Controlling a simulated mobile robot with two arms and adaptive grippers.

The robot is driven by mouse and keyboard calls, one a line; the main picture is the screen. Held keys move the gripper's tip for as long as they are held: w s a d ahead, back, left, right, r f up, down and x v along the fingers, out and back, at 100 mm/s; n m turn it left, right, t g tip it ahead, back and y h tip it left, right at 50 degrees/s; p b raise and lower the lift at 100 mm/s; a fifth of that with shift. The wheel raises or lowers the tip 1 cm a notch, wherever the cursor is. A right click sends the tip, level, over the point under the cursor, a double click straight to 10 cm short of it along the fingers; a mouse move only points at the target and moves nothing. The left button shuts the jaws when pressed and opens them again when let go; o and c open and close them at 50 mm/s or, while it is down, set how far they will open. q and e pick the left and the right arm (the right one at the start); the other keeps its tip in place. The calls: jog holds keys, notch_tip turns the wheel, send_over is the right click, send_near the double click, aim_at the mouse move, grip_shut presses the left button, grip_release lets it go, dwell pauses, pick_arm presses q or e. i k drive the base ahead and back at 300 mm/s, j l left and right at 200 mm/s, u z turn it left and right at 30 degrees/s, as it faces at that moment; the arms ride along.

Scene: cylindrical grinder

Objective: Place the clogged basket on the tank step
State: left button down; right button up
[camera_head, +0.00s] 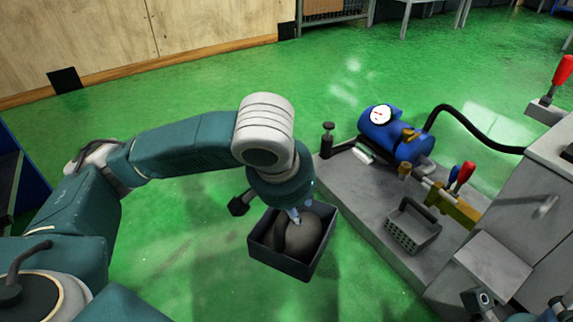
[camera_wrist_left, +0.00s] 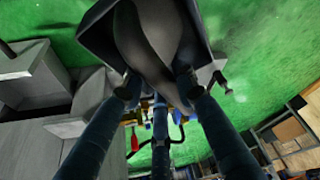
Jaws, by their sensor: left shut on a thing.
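The clogged basket (camera_head: 254,254) is a dark open box with a rounded grey mass inside and an arched handle. My left gripper (camera_head: 294,215) is shut on its handle and holds it over the green floor, left of the grey tank (camera_head: 374,218). The wrist view shows the basket (camera_wrist_left: 95,35) at the top, beyond the fingers of my left gripper (camera_wrist_left: 158,88). A grey block like a step (camera_head: 492,264) sticks out at the tank's right end, with its top bare.

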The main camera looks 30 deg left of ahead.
aim_at(352, 180)
jog(key=i+j+u, duration=0.15)
jog(key=u, duration=0.3)
jog(key=i+j+u, duration=0.2)
jog(key=u, duration=0.25)
jog(key=i+u, duration=0.25)
jog(key=u, duration=0.2)
jog(key=i+z, duration=0.1)
jog(key=i, duration=0.25)
jog(key=i+j+z, duration=0.1)
jog(key=i, duration=0.25)
jog(key=i+l+z, duration=0.1)
jog(key=z, duration=0.35)
jog(key=i+z, duration=0.25)
jog(key=z, duration=0.15)
jog(key=i+j+z, duration=0.1)
jog(key=z, duration=0.35)
jog(key=i+j+z, duration=0.15)
jog(key=i+z, duration=0.5)
jog(key=z, duration=0.15)
